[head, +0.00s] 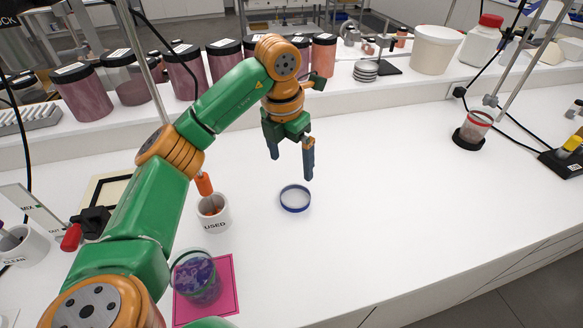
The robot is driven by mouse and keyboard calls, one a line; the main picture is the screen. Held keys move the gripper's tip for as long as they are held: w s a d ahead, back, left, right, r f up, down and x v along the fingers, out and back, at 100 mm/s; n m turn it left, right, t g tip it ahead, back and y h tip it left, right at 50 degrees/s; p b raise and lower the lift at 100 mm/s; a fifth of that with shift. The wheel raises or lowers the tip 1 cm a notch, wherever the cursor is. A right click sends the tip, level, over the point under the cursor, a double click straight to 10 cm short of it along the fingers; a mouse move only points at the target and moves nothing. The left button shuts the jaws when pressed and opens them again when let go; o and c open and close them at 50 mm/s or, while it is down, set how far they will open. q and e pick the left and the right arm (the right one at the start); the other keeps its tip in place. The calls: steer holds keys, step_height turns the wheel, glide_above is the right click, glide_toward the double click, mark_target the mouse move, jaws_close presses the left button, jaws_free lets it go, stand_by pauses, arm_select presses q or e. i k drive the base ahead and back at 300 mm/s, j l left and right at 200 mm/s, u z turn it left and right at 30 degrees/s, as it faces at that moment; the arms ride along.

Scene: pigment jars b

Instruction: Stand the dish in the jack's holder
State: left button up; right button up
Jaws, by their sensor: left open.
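The dish (295,199) is a shallow, round, clear dish with a blue rim, lying flat on the white bench near the middle. My left gripper (291,165) is open and empty, fingers pointing down, just behind and above the dish. I see no contact between them. I cannot make out for certain a jack with a holder; my left arm covers part of the bench at the left. My right gripper is not in view.
A white cup marked USED (215,218) stands left of the dish. A jar of purple pigment (199,281) stands on a pink mat (229,305). A red-rimmed clear cup (477,124) is at the right. Several jars line the back shelf. The bench right of the dish is clear.

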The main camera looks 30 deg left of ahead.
mark_target(115, 193)
steer(key=k+l, duration=1.15)
steer(key=k, duration=0.15)
